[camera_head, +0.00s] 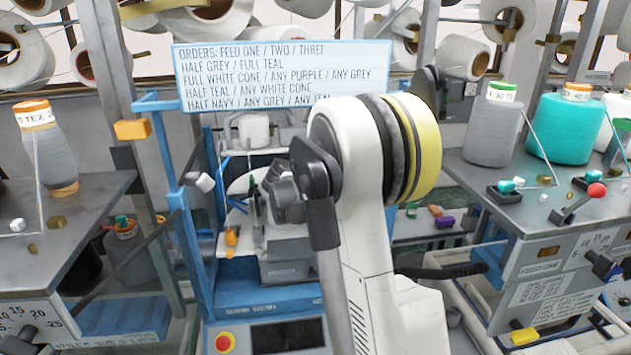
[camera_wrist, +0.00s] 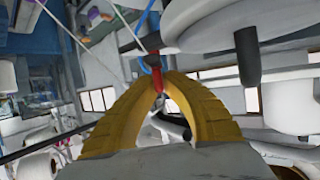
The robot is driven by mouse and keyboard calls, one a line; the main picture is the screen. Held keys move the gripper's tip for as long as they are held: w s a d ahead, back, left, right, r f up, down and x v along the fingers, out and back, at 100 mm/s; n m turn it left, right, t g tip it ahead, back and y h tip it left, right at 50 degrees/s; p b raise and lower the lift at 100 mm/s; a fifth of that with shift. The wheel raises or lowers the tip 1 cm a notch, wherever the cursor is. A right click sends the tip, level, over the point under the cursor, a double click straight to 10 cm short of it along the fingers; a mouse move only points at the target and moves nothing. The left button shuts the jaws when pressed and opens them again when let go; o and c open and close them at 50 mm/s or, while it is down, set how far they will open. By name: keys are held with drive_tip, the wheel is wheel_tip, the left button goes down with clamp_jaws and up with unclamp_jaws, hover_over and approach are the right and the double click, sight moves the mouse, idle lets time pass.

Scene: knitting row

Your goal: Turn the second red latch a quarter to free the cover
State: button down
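In the wrist view, the two yellow fingers of my gripper (camera_wrist: 163,88) curve together and their tips nearly meet. A small red piece (camera_wrist: 156,76) shows at and between the tips, and the fingers look closed on it. It may be a red latch, but its full shape is hidden. A blue part and a pale rod join it above. In the camera_head view, my white arm reaches in front of the central blue-framed machine (camera_head: 265,297) and hides my fingertips. No cover or row of latches can be made out there.
An orders sign (camera_head: 280,72) hangs above the machine. A red stop button (camera_head: 224,343) is at its lower front. Side tables carry thread cones, such as a teal one (camera_head: 564,130) and a grey one (camera_head: 47,150). A red-knobbed lever (camera_head: 597,190) stands on the right table.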

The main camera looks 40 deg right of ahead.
drive_tip(key=n+t+y+b, duration=0.3)
drive_tip(key=n+t+y, duration=0.1)
drive_tip(key=n, duration=0.1)
drive_tip(key=shift+t, duration=0.3)
drive_tip(key=shift+n+y, duration=0.4)
drive_tip(key=shift+n, duration=0.1)
drive_tip(key=c, duration=1.5)
unclamp_jaws()
drive_tip(key=shift+s, duration=0.1)
drive_tip(key=v, duration=1.1)
drive_tip(key=shift+s, duration=0.45)
drive_tip(key=shift+a, duration=0.2)
